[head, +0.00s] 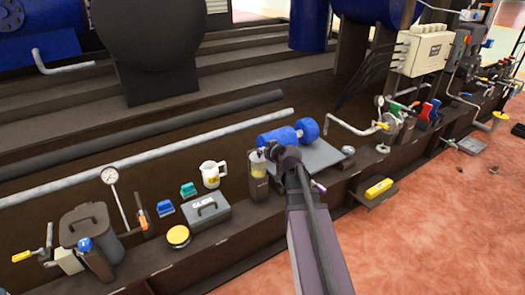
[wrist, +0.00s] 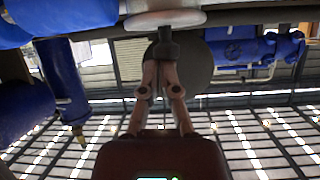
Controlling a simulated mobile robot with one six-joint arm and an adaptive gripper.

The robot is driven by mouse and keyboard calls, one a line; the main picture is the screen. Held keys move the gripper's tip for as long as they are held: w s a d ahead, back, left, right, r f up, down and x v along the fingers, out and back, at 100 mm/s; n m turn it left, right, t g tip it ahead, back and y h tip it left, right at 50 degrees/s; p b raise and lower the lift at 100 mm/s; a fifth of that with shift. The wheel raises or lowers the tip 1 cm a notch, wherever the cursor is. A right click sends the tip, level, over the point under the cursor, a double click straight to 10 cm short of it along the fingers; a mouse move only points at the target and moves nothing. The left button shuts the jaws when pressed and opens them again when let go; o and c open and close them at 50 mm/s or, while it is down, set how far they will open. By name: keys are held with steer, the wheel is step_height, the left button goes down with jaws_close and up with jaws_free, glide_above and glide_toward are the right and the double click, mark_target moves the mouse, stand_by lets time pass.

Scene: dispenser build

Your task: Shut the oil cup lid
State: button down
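The oil cup (head: 258,164) is a small cup with yellowish contents, standing on a dark block left of the blue pump. My gripper (head: 272,152) is right beside its top in the head view and hides part of it, so I cannot tell how its lid stands. In the wrist view my gripper's fingers (wrist: 160,66) are drawn almost together. A dark knob or stem (wrist: 166,47) under a pale round disc (wrist: 166,20) is at the fingertips. I cannot tell whether the fingers touch it or whether the disc is the lid.
The blue pump (head: 287,135) is close behind my gripper on a grey plate (head: 318,156). A white jug (head: 212,173), a grey toolbox (head: 206,210) and a yellow-topped tin (head: 178,236) stand to the left. The red floor at front right is mostly clear.

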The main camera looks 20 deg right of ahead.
steer(key=shift+d+r+p, duration=0.1)
steer(key=shift+r+p, duration=1.95)
steer(key=s+d+f+b, duration=0.1)
steer(key=s+f+b, duration=0.2)
steer(key=s, duration=0.6)
steer(key=shift+s+d+f+b, duration=0.15)
steer(key=shift+d+f+b, duration=0.15)
steer(key=s+a+f+m+g+h+p, duration=0.15)
steer(key=s+a+f+g+p, duration=0.4)
steer(key=s+a+g, duration=0.95)
step_height(320, 180, up, 36)
steer(key=w+a+t+p, duration=0.1)
steer(key=t+p, duration=0.1)
steer(key=p, duration=3.4)
steer(key=shift+w+r, duration=0.15)
steer(key=shift+w, duration=0.05)
